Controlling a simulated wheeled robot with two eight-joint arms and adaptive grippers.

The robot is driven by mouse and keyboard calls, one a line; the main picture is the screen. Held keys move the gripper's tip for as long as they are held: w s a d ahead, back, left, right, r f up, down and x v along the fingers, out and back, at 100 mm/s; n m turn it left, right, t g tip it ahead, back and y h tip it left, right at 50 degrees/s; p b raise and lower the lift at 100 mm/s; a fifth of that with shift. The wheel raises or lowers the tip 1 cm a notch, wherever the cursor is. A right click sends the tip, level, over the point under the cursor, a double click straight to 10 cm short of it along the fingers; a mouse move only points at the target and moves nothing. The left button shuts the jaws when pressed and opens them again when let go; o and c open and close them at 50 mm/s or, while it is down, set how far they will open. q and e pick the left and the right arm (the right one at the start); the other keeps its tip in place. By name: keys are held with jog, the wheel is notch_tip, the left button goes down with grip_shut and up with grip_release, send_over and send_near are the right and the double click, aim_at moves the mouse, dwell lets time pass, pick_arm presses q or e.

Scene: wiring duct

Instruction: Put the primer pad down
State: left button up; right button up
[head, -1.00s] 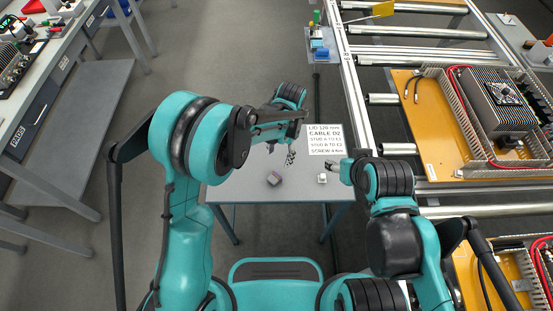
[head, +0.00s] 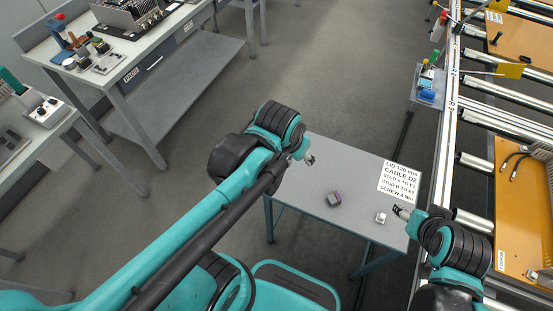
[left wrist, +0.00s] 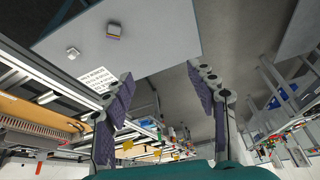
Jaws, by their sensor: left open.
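A small dark block with a grey top and coloured sides (head: 334,199) lies on the small grey table (head: 345,172); which object is the primer pad I cannot tell for sure. A small white piece (head: 380,217) lies to its right, near the table's front edge. Both also show in the left wrist view, the block (left wrist: 114,31) and the white piece (left wrist: 73,53). My left gripper (head: 308,159) is over the table's far left part, apart from the block. Its fingers (left wrist: 165,100) are wide apart with nothing between. My right gripper (head: 401,211) is beside the table's right edge; its jaws are too small to read.
A printed instruction sheet (head: 400,180) lies at the table's right side. A conveyor rail (head: 447,110) with rollers and orange panels (head: 525,210) runs along the right. Workbenches with devices (head: 115,65) stand at the upper left. Grey floor lies open between.

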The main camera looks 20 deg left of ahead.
pick_arm(q)
jog(key=s+a+n+t, duration=0.1)
jog(key=s+a, duration=0.1)
jog(key=s+a+n+t, duration=0.1)
jog(key=s, duration=0.1)
jog(key=shift+s+a, duration=0.3)
jog(key=shift+a, duration=0.05)
